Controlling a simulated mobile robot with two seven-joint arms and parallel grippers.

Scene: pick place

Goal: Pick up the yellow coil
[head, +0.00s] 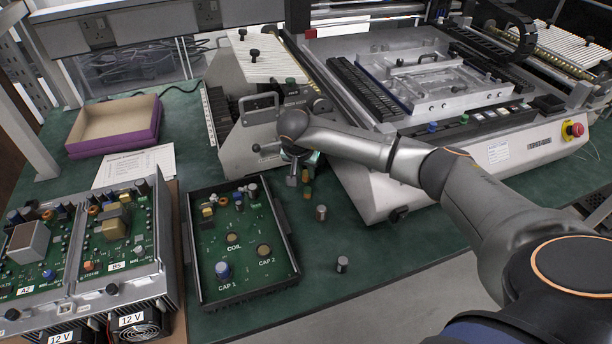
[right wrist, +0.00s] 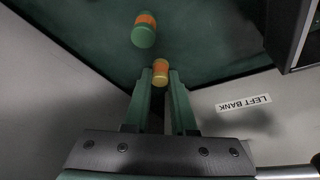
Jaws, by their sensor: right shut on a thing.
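The yellow coil (right wrist: 160,72), a small cylinder with an orange band, sits between the fingertips of my right gripper (right wrist: 161,82) in the right wrist view. The gripper's green fingers are shut on it. A green coil (right wrist: 144,30) with an orange band stands on the green mat just beyond, apart from the fingers. In the head view my right gripper (head: 304,167) is between the grey machine and the black board tray, and my arm partly hides it. My left gripper is not in view.
The black tray (head: 190,245) holds a green circuit board with spots marked COIL, CAP 1 and CAP 2. Two small metal cylinders (head: 321,212) (head: 342,264) stand on the mat. A large machine (head: 365,180) stands at the right, and a purple box (head: 112,140) at the back left.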

